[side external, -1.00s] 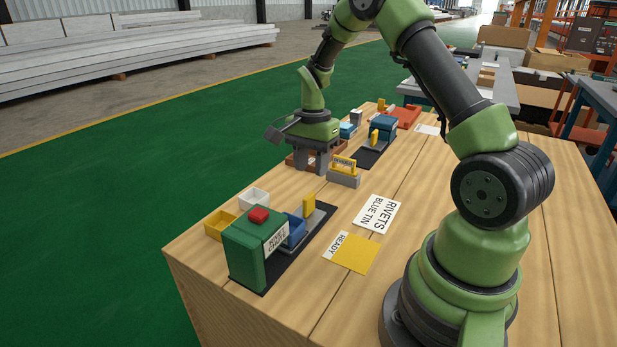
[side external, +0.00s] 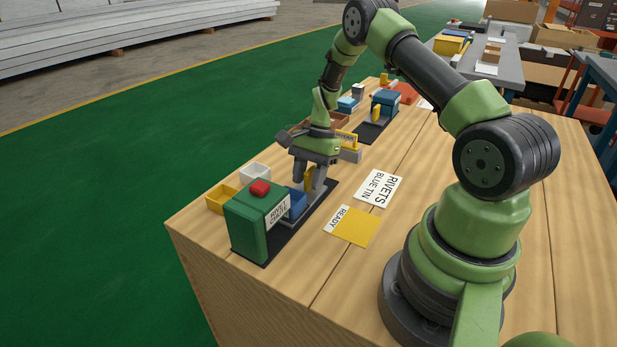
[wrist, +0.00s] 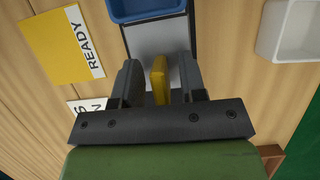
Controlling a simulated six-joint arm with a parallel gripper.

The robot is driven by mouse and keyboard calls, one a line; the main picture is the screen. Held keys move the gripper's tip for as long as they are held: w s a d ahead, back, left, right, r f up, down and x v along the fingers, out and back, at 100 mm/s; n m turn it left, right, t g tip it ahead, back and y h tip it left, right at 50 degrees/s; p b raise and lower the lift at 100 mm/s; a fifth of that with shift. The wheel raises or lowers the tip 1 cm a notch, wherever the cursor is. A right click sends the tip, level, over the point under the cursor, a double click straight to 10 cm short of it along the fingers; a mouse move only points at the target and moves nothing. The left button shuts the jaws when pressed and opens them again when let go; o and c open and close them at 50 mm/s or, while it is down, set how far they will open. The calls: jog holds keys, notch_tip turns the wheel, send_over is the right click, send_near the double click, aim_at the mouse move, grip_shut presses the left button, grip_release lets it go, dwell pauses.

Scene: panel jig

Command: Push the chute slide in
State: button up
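The green chute box (side external: 252,232), labelled as a rivet chute and with a red top piece (side external: 260,188), stands near the table's front corner. Its grey slide (wrist: 158,40) sticks out on a black base strip. A blue tin (side external: 297,204) sits on the slide by the box; its edge also shows in the wrist view (wrist: 147,10). The slide's yellow upright handle (wrist: 160,80) stands farther out from the box. My gripper (side external: 313,184) is low over the slide, its fingers on either side of the handle. The wrist view shows gaps on both sides, so it is open.
A white bin (side external: 255,174) and a yellow bin (side external: 219,199) stand beside the chute box. A yellow READY card (side external: 353,228) and a "RIVETS BLUE TIN" card (side external: 379,188) lie flat on the other side. A second station with a blue box (side external: 386,103) stands farther back.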

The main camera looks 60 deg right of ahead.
jog(key=shift+f, duration=0.15)
grip_shut()
jog(key=a, duration=0.7)
jog(key=shift+a, duration=0.4)
grip_release()
jog(key=shift+d, duration=0.1)
jog(key=v, duration=1)
